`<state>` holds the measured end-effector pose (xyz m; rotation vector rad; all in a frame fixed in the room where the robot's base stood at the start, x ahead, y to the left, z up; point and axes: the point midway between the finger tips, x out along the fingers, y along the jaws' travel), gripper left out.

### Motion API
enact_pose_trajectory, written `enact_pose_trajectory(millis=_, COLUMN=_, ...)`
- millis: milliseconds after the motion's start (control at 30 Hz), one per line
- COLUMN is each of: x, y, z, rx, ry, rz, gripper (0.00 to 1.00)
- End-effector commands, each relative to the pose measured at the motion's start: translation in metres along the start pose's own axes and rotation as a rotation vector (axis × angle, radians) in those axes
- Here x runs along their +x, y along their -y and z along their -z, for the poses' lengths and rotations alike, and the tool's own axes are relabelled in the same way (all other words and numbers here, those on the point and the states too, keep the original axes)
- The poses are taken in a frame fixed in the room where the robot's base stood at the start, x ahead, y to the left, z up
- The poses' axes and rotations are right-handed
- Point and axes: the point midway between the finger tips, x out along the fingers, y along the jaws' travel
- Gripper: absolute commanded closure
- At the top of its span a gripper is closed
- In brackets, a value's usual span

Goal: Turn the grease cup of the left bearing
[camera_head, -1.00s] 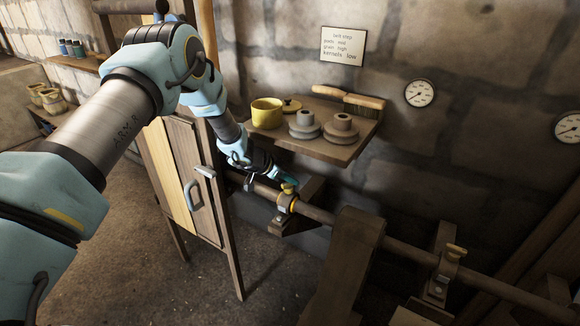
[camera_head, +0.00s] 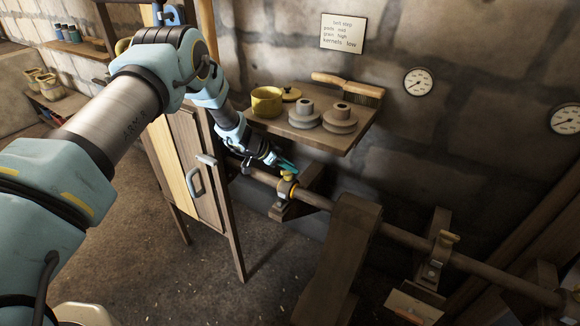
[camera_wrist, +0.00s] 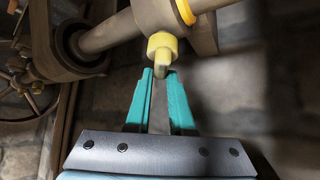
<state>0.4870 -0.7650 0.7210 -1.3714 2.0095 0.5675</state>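The left bearing (camera_head: 284,209) sits on the horizontal shaft, with its yellow grease cup (camera_head: 289,175) on top. In the wrist view the yellow cup (camera_wrist: 162,45) shows as a round knob with a flat tab pointing toward my gripper. My gripper (camera_head: 284,163) has teal fingers and is right at the cup. In the wrist view the teal fingertips (camera_wrist: 159,74) stand apart, one on each side of the tab, with a visible gap between them. I cannot tell whether either finger touches the tab.
A wall shelf (camera_head: 310,137) above holds a yellow mug (camera_head: 267,102), stepped pulleys (camera_head: 340,118) and a brush (camera_head: 348,87). A wooden cabinet (camera_head: 190,175) stands to the left.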

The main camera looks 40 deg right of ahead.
Motion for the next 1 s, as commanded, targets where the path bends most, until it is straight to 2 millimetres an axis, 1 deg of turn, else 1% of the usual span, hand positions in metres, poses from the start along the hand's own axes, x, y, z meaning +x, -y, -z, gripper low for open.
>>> enact_pose_trajectory(millis=33, x=0.0002, y=-0.0002, z=-0.0004, rx=0.000, ry=0.000, rz=0.000, gripper=0.72)
enact_pose_trajectory(millis=233, x=0.0001, y=-0.0001, z=-0.0002, rx=-0.001, ry=0.000, rz=0.000, gripper=0.50)
enact_pose_trajectory(millis=733, x=0.0006, y=0.0002, z=-0.0002, rx=-0.010, ry=-0.001, rz=0.010, gripper=0.50)
enact_pose_trajectory(millis=1000, x=0.0046, y=0.0005, z=-0.0046, rx=-0.119, ry=0.000, rz=0.118, gripper=0.50)
